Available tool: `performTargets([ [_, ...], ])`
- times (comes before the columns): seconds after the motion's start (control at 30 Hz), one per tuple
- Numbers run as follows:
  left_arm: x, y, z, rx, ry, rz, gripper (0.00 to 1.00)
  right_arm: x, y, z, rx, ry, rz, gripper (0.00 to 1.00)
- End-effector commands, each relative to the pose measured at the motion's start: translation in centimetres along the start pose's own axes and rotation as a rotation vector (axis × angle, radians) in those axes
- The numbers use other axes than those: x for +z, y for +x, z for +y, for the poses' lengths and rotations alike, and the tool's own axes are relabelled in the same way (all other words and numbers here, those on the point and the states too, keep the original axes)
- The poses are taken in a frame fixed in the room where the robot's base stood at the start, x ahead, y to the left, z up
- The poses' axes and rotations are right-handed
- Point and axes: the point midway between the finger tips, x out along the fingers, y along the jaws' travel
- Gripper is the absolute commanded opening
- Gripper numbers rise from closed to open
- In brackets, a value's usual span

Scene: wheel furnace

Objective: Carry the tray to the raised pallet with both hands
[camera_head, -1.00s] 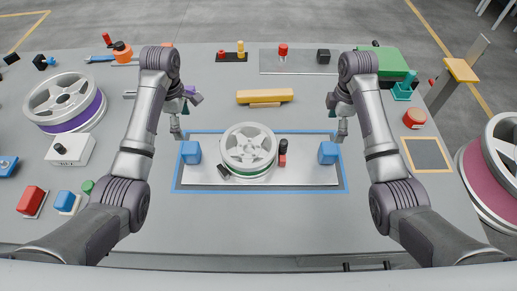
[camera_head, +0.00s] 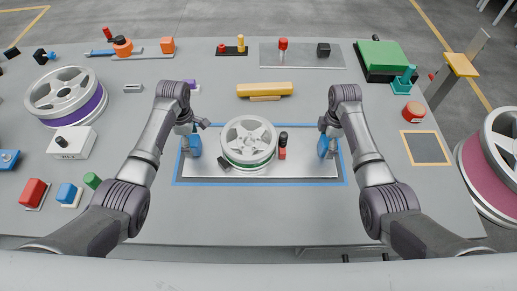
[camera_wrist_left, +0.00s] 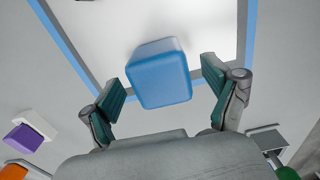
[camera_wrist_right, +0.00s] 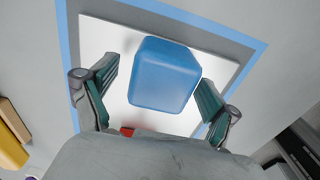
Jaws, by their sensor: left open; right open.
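The tray (camera_head: 220,173) is a flat silver plate inside a blue outline on the grey table. A wheel (camera_head: 249,142) with a silver rim and green band stands on it, beside a small red and black piece (camera_head: 283,146). A blue block handle sits at each tray end. My left gripper (camera_head: 196,133) is open over the left handle, which shows between its fingers (camera_wrist_left: 158,73). My right gripper (camera_head: 328,133) is open over the right handle, with the fingers on either side of it (camera_wrist_right: 163,75). I cannot tell which thing is the raised pallet.
A yellow block (camera_head: 265,89) lies behind the tray. A purple-banded wheel (camera_head: 66,97) and a white box (camera_head: 73,143) stand at the left. A green box (camera_head: 381,58) and a red cylinder (camera_head: 414,112) are at the right. The table in front of the tray is clear.

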Motion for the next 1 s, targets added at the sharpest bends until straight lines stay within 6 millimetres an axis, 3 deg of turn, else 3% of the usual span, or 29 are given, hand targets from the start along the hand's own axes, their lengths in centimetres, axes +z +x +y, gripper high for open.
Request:
performTargets([
  [0.2, 0.1, 1.8, 0.0, 0.0, 0.001, -0.001, 0.88, 0.0, 1.8, 0.0, 0.001, 0.0, 0.0, 0.88],
  [0.53, 0.1, 2.0, 0.0, 0.0, 0.001, -0.001, 0.88, 0.0, 2.0, 0.0, 0.001, 0.0, 0.0, 0.88],
  [1.0, 0.1, 2.0, 0.0, 0.0, 0.001, -0.001, 0.11, 0.0, 2.0, 0.0, 0.001, 0.0, 0.0, 0.11],
])
